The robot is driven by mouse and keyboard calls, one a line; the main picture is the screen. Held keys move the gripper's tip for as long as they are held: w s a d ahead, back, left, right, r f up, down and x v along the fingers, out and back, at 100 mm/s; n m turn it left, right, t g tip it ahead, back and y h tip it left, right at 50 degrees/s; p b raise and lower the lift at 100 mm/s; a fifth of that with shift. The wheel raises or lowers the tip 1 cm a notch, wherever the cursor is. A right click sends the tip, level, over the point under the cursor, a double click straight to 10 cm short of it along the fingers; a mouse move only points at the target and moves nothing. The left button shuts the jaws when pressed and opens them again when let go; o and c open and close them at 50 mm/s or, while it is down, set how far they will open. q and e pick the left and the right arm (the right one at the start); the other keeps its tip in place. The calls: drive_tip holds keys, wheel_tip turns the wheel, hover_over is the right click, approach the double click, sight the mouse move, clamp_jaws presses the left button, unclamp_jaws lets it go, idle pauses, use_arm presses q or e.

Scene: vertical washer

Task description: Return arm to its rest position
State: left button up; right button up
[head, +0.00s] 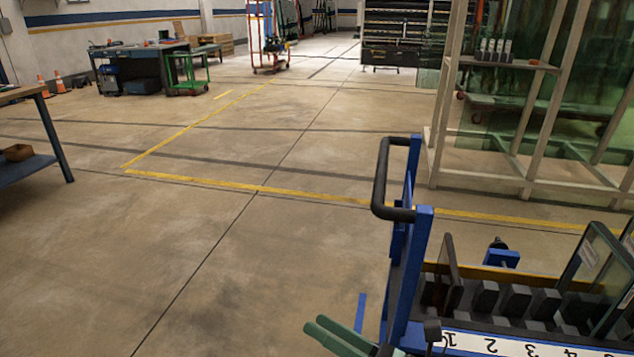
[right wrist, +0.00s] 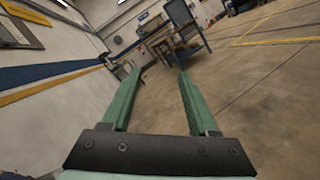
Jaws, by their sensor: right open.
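My right gripper (head: 316,328) shows its green fingers at the bottom edge of the head view, low and left of the blue cart. In the right wrist view, the two green fingers of the right gripper (right wrist: 158,72) stand wide apart with nothing between them. That view is tilted and looks over open floor toward a wall and a workbench. Most of the right arm is hidden below the head view. My left gripper is not in view.
A blue cart (head: 419,245) with a black handle, numbered slots and glass panes (head: 592,262) stands close at right. A pale rack (head: 520,185) with glass stands behind it. A workbench (head: 52,135) is at the left edge. The floor between is clear.

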drive_tip(key=s+d+f+m+t+h, duration=0.15)
drive_tip(key=d+f+m+h, duration=0.6)
drive_tip(key=m, duration=0.75)
drive_tip(key=s+d+f+m+t+h, duration=0.1)
drive_tip(key=s+d+f+m+h, duration=0.3)
drive_tip(key=f+m, duration=0.85)
drive_tip(key=s+d+f+m+g+h, duration=0.15)
drive_tip(key=s+f+m+g, duration=0.25)
drive_tip(key=s+m, duration=0.5)
use_arm(q)
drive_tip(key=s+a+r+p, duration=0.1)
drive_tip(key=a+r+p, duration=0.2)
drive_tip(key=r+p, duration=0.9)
drive_tip(key=p, duration=0.5)
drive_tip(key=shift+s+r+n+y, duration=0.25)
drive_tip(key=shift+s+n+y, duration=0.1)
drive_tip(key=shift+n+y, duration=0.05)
use_arm(e)
wheel_tip(320, 180, up, 12)
drive_tip(key=d+m+h, duration=0.1)
drive_tip(key=d, duration=0.1)
drive_tip(key=shift+t+h, duration=0.3)
drive_tip(key=shift+t, duration=0.05)
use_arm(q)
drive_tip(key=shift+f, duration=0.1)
use_arm(e)
drive_tip(key=shift+w+d+m, duration=0.1)
drive_tip(key=shift+w+m, duration=0.05)
drive_tip(key=shift+m, duration=0.1)
